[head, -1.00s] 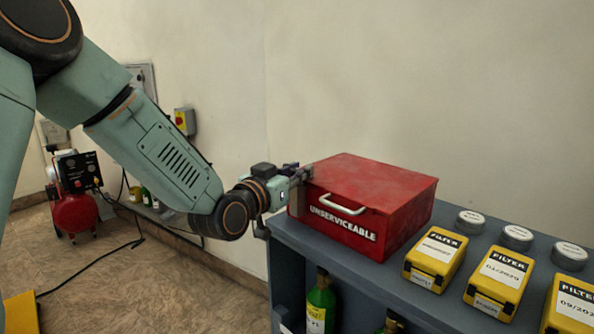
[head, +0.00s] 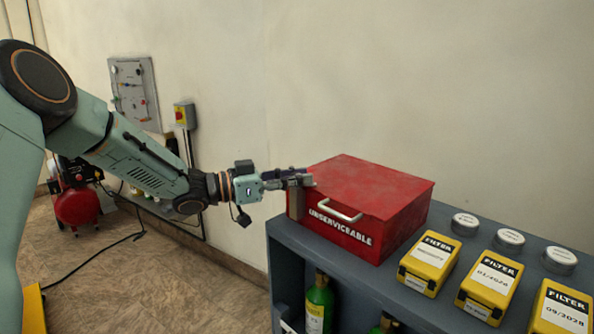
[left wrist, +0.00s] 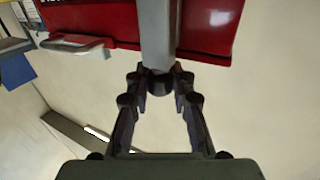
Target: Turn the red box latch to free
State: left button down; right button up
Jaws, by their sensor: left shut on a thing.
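The red box (head: 372,199), marked "UNSERVICEABLE", sits closed on the left end of the blue-grey shelf unit, a pale handle (head: 340,215) on its front. Its latch (head: 295,204) is a grey bar at the box's left end. In the left wrist view the latch (left wrist: 157,30) runs down across the red box (left wrist: 205,25) to a dark knob (left wrist: 159,83). In the head view my left gripper (head: 300,180) meets the box's left end from the left. My right gripper is not in view.
Yellow filter boxes (head: 429,263) and grey round tins (head: 465,223) stand on the shelf unit (head: 283,240) to the right of the red box. Green bottles (head: 319,303) stand below. A wall lies behind. A red compressor (head: 77,205) stands on the floor at left.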

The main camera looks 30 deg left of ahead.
pick_arm(q)
jog(key=shift+a+m+g+h, duration=0.1)
jog(key=shift+m+g+h, duration=0.8)
jog(key=shift+g, duration=0.2)
jog(key=shift+f+m+g+h, duration=0.1)
jog(key=shift+m+g+h, duration=0.65)
jog(key=shift+g, duration=0.25)
jog(key=shift+m+g+h+b, duration=0.55)
jog(key=shift+m+g+b, duration=0.35)
jog(key=shift+g, duration=0.4)
jog(key=shift+m+g, duration=0.35)
jog(key=shift+g, duration=0.15)
jog(key=shift+r, duration=0.35)
jog(key=c, duration=1.5)
grip_release()
jog(key=o, duration=0.4)
jog(key=shift+s+f, duration=0.1)
jog(key=shift+f, duration=0.05)
